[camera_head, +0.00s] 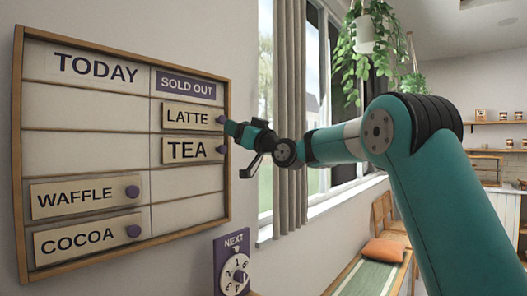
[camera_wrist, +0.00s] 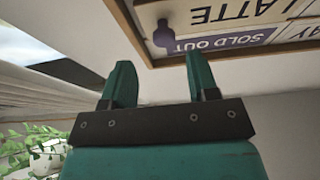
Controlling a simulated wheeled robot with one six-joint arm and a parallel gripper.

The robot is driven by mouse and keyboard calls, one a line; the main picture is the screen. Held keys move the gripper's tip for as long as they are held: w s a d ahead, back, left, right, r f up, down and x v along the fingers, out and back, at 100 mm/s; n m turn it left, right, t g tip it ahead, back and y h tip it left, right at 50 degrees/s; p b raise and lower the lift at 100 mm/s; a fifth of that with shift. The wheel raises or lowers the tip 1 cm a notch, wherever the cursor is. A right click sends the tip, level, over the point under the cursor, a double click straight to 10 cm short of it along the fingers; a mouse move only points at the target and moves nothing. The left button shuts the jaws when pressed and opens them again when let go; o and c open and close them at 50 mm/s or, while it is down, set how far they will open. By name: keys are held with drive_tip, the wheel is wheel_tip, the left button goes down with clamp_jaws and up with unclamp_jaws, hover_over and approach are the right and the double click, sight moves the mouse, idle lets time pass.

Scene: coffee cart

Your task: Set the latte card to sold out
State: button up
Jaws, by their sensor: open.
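The latte card (camera_head: 187,117) sits in the top row of the board's right column, under the purple SOLD OUT header (camera_head: 186,86). Its round purple knob (camera_head: 221,119) is at its right end. My gripper (camera_head: 233,128) is close to the right of this knob. In the wrist view, my gripper's fingers (camera_wrist: 157,76) are apart with nothing between them. The latte card (camera_wrist: 222,12) shows upside down there, and its knob (camera_wrist: 163,36) is beyond the fingertips, apart from them.
The tea card (camera_head: 187,150) is directly below the latte card. The waffle card (camera_head: 80,196) and cocoa card (camera_head: 85,240) are low in the TODAY column, whose upper rows are empty. A NEXT dial (camera_head: 236,272) hangs below the board. A curtain (camera_head: 291,100) hangs beside it.

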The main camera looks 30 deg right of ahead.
drive_tip(key=b+v, duration=0.4)
drive_tip(key=v, duration=0.7)
drive_tip(key=shift+s, duration=0.3)
drive_tip(key=shift+d+f, duration=0.1)
drive_tip(key=s+a+f+n+g+p, duration=0.1)
drive_tip(key=s+a+f+g, duration=0.25)
drive_tip(key=a, duration=0.25)
drive_tip(key=s+a+f+g+y+p, duration=0.1)
drive_tip(key=s+a+f+g+p, duration=0.1)
drive_tip(key=a+f+g, duration=0.3)
drive_tip(key=s+a+f+n+g+p, duration=0.1)
drive_tip(key=s+a+f, duration=0.15)
drive_tip(key=a, duration=0.35)
drive_tip(key=s+a+f+g+h+p, duration=0.1)
drive_tip(key=s+f+g, duration=0.4)
drive_tip(key=s, duration=0.7)
drive_tip(key=s+a+f+g+h+p, duration=0.2)
drive_tip(key=s+f+g, duration=0.4)
drive_tip(key=s+f, duration=0.3)
drive_tip(key=s+h, duration=0.1)
drive_tip(key=s, duration=0.3)
drive_tip(key=shift+s+a+n+h+p, duration=0.2)
drive_tip(key=shift+s+n+h+p, duration=0.1)
drive_tip(key=shift+n+h, duration=0.1)
drive_tip(key=shift+g, duration=0.25)
